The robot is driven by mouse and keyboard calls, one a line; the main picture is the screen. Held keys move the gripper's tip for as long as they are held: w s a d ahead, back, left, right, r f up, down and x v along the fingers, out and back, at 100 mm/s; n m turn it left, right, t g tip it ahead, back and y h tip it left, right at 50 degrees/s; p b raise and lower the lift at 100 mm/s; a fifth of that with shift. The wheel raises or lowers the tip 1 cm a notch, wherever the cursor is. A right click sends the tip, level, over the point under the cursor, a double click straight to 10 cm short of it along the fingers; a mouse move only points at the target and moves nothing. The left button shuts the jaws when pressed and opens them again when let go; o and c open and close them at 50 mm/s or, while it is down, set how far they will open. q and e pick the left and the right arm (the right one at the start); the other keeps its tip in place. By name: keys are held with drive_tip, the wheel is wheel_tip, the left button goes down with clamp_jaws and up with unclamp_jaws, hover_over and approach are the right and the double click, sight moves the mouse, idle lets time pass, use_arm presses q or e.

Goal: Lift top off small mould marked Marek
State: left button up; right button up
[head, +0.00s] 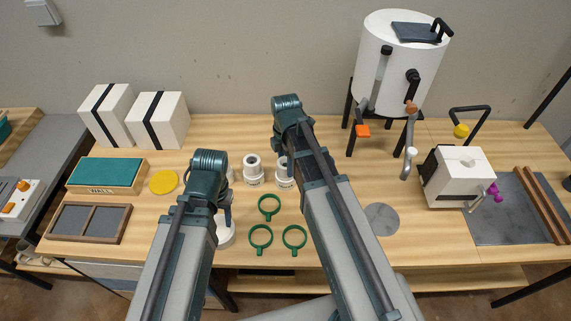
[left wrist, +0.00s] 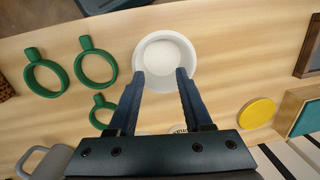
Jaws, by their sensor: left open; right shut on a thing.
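Two small round white moulds with dark name marks stand mid-table, a left one (head: 253,170) and a right one (head: 283,176). I cannot read their marks. My right gripper (head: 283,155) is shut at the right mould, its jaws mostly hidden by my arm. Another white piece shows partly behind my left gripper (head: 226,212); a mark on it peeks out in the left wrist view, too hidden to read. My left gripper is open and empty above a white round dish (head: 226,238). In the left wrist view its fingertips (left wrist: 163,74) stand either side of the dish (left wrist: 165,50).
Three green rings (head: 268,207) lie right of the dish. A yellow disc (head: 163,182), a teal-topped box (head: 106,173) and a divided tray (head: 126,222) are at left. Strapped white blocks (head: 158,120) stand behind. A white tank (head: 400,65) and grey disc (head: 382,218) are at right.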

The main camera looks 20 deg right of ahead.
wheel_tip(320, 180, up, 10)
drive_tip(key=p, duration=1)
drive_tip(key=shift+f, duration=0.1)
